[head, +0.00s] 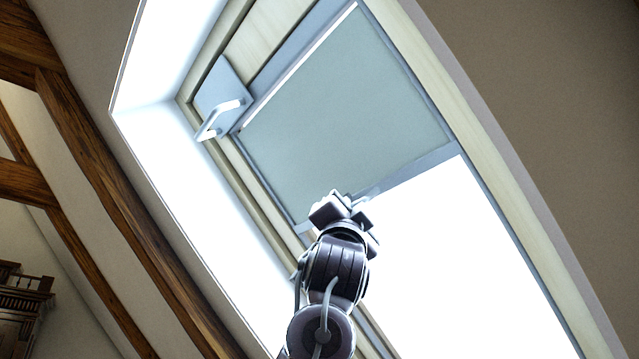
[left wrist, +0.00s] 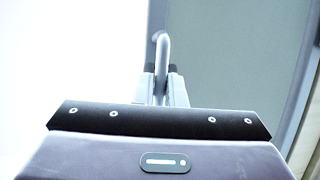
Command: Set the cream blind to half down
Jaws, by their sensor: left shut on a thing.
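The cream blind (head: 345,105) looks grey-green against the light and hangs over the upper part of the slanted roof window. Its lower bar (head: 425,163) crosses around the middle of the window opening. My left gripper (head: 350,205) is at this bar, left of its middle, and partly covers it. In the left wrist view the two fingers (left wrist: 162,88) are shut on a thin metal pull handle (left wrist: 161,48) beside the blind (left wrist: 235,50). The handle is mostly hidden by the gripper in the head view. My right gripper is not in view.
The pale wooden window frame (head: 425,65) surrounds the blind. A metal window handle (head: 220,118) sticks out at the upper left. The bright glass (head: 465,265) below the bar is uncovered. Dark roof beams (head: 120,200) run along the left.

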